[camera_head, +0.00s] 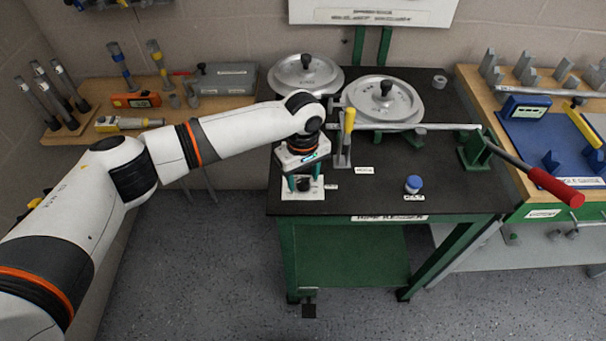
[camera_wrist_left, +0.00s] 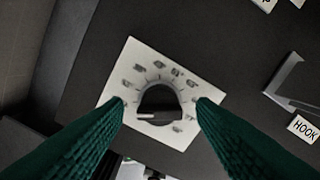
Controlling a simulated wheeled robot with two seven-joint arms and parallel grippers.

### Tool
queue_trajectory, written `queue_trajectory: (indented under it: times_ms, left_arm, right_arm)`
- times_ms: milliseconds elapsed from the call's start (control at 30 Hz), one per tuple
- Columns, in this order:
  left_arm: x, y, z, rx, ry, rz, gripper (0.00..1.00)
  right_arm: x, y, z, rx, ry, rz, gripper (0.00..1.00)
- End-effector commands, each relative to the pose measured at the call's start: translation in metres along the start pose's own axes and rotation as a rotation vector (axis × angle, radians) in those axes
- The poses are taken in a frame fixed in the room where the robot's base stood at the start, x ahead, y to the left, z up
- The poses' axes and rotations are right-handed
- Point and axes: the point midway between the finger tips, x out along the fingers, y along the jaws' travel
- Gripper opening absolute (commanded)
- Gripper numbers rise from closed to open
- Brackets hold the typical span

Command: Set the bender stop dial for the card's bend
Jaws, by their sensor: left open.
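The stop dial is a black knob (camera_wrist_left: 158,102) with a pale pointer line on a white square plate (camera_wrist_left: 128,62). Small marks ring the knob, too blurred to read. In the head view the plate (camera_head: 304,194) lies at the bench's front left corner. My left gripper (camera_head: 303,185) points down over it, open, with green fingers. In the left wrist view the fingers (camera_wrist_left: 160,106) stand on either side of the knob, with gaps. The bender carries two round grey discs (camera_head: 384,100) (camera_head: 305,72). A white card (camera_head: 372,14) hangs on the wall, its text unreadable. My right gripper is out of view.
A yellow-handled upright (camera_head: 348,128) stands just right of my left gripper, near the HOOK label (camera_head: 364,170). A blue-capped item (camera_head: 413,184) sits farther right. A red-handled lever (camera_head: 556,188) reaches past the bench's right edge.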

Motion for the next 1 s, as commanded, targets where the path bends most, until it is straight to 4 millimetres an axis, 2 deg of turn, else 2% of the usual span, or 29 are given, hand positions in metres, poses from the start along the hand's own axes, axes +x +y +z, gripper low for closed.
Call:
queue_trajectory:
  times_ms: [333,600,1000]
  left_arm:
    - [0.004,0.0,0.0,0.0,0.0,0.0,0.5]
    - [0.003,0.0,0.0,0.0,0.0,0.0,0.07]
    - [0.001,0.0,-0.001,0.082,0.002,0.0,0.07]
  right_arm:
    - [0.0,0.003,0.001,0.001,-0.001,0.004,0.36]
    - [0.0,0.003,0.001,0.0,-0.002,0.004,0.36]
    - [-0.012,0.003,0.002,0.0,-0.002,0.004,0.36]
